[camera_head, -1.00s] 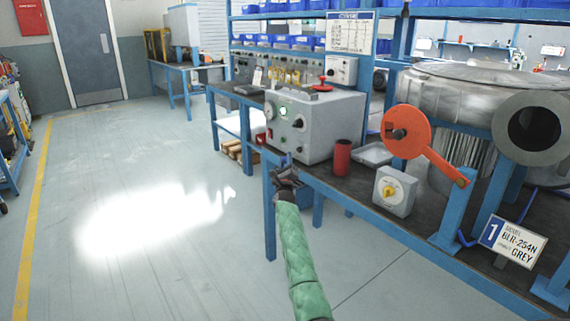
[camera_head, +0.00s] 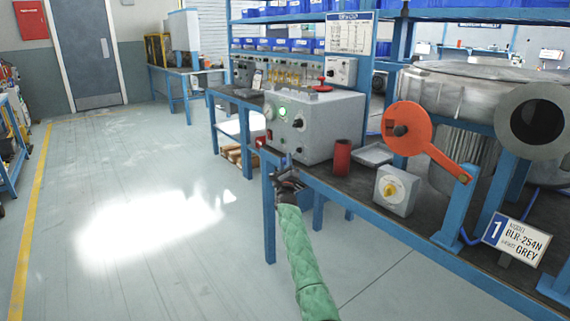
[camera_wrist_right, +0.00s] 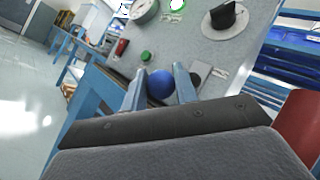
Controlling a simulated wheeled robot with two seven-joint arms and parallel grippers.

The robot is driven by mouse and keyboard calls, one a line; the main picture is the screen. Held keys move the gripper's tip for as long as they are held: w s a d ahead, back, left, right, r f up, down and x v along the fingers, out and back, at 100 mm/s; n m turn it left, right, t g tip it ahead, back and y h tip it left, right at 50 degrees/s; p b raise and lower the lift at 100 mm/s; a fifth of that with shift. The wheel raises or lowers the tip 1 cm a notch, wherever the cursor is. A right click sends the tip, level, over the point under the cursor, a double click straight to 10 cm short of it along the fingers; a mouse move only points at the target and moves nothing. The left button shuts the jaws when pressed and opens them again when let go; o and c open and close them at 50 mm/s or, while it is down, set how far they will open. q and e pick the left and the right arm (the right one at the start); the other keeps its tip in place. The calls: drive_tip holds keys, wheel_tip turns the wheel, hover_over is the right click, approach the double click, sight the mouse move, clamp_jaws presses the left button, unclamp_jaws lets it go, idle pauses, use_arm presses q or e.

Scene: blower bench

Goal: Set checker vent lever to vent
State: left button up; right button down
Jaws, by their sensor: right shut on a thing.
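A blue ball knob (camera_wrist_right: 160,87), seemingly the vent lever's end, sits between my right fingers. My right gripper (camera_head: 288,174) is at the checker's lower front and is shut on this ball. The lever's shaft and its position marks are hidden or too small to read. My left gripper is out of view.
A red cylinder (camera_head: 341,157), a shallow grey tray (camera_head: 373,155) and a box with a yellow knob (camera_head: 397,190) stand right of the checker. An orange crank disc (camera_head: 406,129) and the large blower (camera_head: 470,85) are farther right. The floor at left is clear.

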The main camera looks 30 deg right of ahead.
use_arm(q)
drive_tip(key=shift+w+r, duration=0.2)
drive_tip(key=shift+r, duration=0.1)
use_arm(e)
drive_tip(key=shift+d+f, duration=0.1)
drive_tip(key=shift+f, duration=0.1)
drive_tip(key=c, duration=1.5)
unclamp_jaws()
drive_tip(key=o, duration=0.4)
drive_tip(key=shift+d, duration=0.15)
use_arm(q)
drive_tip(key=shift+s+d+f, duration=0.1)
use_arm(e)
drive_tip(key=shift+s, duration=0.1)
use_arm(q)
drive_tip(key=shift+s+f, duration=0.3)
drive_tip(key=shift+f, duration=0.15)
use_arm(e)
drive_tip(key=shift+v, duration=3.9)
